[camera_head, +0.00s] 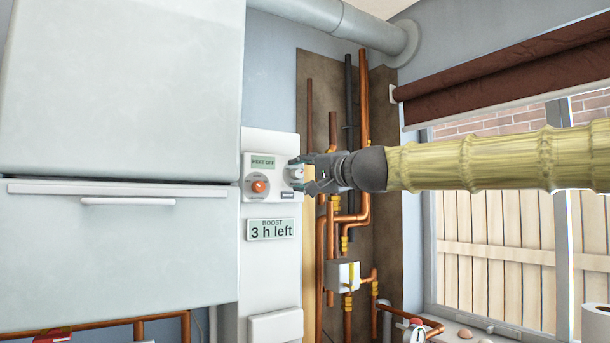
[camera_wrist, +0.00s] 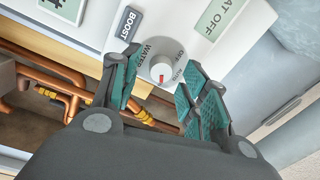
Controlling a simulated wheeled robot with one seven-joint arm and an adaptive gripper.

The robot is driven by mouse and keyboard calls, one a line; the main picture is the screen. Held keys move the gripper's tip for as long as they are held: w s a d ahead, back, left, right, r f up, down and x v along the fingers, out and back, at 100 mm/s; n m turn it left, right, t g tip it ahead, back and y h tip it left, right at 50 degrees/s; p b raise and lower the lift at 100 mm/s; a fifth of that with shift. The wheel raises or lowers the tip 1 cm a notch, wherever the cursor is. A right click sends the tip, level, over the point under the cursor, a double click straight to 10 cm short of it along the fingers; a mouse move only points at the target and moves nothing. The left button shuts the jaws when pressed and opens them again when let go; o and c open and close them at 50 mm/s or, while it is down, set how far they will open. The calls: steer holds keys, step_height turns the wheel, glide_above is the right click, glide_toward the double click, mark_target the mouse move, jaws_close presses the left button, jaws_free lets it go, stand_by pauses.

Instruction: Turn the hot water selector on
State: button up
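My gripper (camera_wrist: 165,78) is open, with one teal-padded finger on each side of the knob. A gap shows on both sides, so the fingers do not appear to press on it. In the head view my gripper (camera_head: 299,173) reaches the panel's right edge and partly covers the knob.
An orange-red knob (camera_head: 258,186) sits left on the same panel, under a "HEAT OFF" display (camera_head: 263,162). Copper pipes (camera_head: 364,130) run right of the panel. A large white cabinet (camera_head: 120,240) stands at left.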

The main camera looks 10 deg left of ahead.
steer(key=shift+s, duration=0.1)
steer(key=v, duration=1.2)
steer(key=shift+f, duration=0.15)
stand_by(0.3)
